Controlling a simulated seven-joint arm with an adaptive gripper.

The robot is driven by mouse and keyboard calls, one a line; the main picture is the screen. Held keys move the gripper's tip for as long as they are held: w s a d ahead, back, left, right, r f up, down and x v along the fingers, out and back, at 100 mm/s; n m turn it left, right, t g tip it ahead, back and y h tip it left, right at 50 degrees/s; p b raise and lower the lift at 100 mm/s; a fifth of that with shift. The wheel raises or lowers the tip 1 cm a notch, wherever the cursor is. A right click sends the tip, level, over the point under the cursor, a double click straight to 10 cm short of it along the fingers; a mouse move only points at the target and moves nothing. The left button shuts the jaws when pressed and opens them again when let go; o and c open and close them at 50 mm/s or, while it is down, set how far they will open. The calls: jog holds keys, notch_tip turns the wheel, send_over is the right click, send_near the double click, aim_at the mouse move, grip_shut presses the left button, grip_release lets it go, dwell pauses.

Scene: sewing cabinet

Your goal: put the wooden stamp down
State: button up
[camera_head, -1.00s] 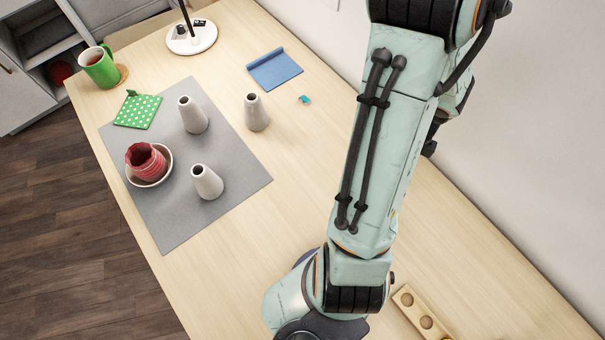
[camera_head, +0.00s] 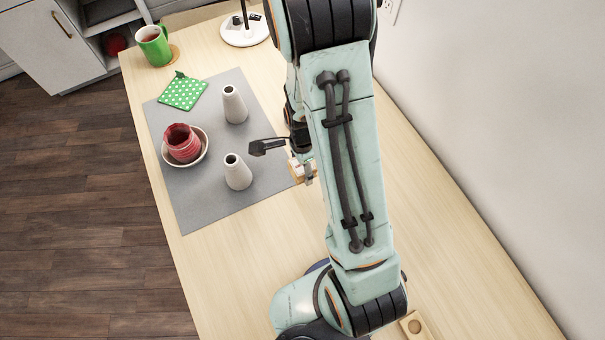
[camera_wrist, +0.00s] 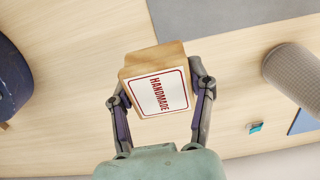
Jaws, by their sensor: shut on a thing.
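The wooden stamp (camera_wrist: 158,84) is a light wood block with a white, red-bordered label reading HANDMADE. My gripper (camera_wrist: 160,92) is shut on it, with one finger along each side. In the head view, the stamp (camera_head: 299,172) and my gripper (camera_head: 303,166) are partly hidden by my arm, close to the right edge of the grey mat (camera_head: 225,201). I cannot tell whether the underside of the stamp touches the table.
Two pale cone vases (camera_head: 238,172) and a red pot in a bowl (camera_head: 183,145) stand on the mat. Bare tabletop (camera_head: 250,250) lies in front.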

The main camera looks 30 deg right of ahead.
aim_at(302, 177)
jog(key=shift+f, duration=1.9)
jog(key=shift+f, duration=0.15)
jog(key=shift+f, duration=0.3)
jog(key=o, duration=1.2)
jog(key=shift+c, duration=0.2)
jog(key=shift+r, duration=0.1)
